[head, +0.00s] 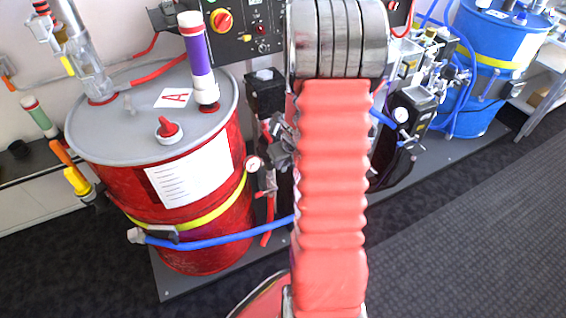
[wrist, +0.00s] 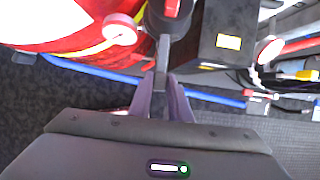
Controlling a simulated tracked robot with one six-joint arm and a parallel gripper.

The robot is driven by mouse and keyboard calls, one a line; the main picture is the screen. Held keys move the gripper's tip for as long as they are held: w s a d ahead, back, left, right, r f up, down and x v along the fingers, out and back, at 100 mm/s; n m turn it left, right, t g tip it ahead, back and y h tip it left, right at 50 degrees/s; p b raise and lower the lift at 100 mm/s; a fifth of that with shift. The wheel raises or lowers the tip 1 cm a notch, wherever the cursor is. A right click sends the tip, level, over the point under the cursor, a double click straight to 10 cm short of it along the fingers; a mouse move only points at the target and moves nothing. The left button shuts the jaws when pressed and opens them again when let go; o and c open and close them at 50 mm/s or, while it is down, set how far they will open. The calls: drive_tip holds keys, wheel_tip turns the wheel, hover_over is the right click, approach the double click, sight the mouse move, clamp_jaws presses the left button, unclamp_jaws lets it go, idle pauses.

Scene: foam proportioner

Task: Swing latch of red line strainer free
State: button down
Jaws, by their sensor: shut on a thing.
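My gripper (wrist: 161,82) shows at the centre of the wrist view, its purple fingers shut on a narrow dark grey bar (wrist: 161,52), which appears to be the latch. The bar runs up toward a dark fitting (wrist: 178,27) with a red piece (wrist: 172,8) at the top edge, apparently the red line strainer. The fitting's upper part is cut off. In the head view, my red-sleeved arm covers the middle, and hides most of the strainer and latch. I cannot tell from these views how far the latch is turned.
A red drum (head: 200,225) stands left, a blue drum (head: 490,60) at the back right. A pressure gauge (wrist: 119,29) sits left of the fitting and a black box (wrist: 226,35) close on its right. A blue hose (head: 220,238) crosses in front of the red drum. Floor at right is clear.

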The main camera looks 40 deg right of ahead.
drive_tip(key=shift+s+d+n, duration=0.1)
drive_tip(key=shift+d+n, duration=0.1)
drive_tip(key=shift+n, duration=0.1)
drive_tip(key=shift+w+d+n+g+y, duration=0.3)
drive_tip(key=shift+d+n+y, duration=0.55)
drive_tip(key=shift+n, duration=1.4)
drive_tip(key=shift+w+d+n+g+y, duration=0.3)
drive_tip(key=shift+d+n+y, duration=0.55)
drive_tip(key=shift+n, duration=1.35)
drive_tip(key=shift+w+d+n+g+y, duration=0.3)
drive_tip(key=shift+d+n+y, duration=0.5)
drive_tip(key=shift+n, duration=1.45)
drive_tip(key=shift+w+d, duration=0.1)
drive_tip(key=shift+w, duration=0.05)
drive_tip(key=c, duration=1.6)
unclamp_jaws()
drive_tip(key=shift+c, duration=0.2)
drive_tip(key=v, duration=1.3)
drive_tip(key=shift+s+r, duration=0.2)
drive_tip(key=shift+r, duration=0.1)
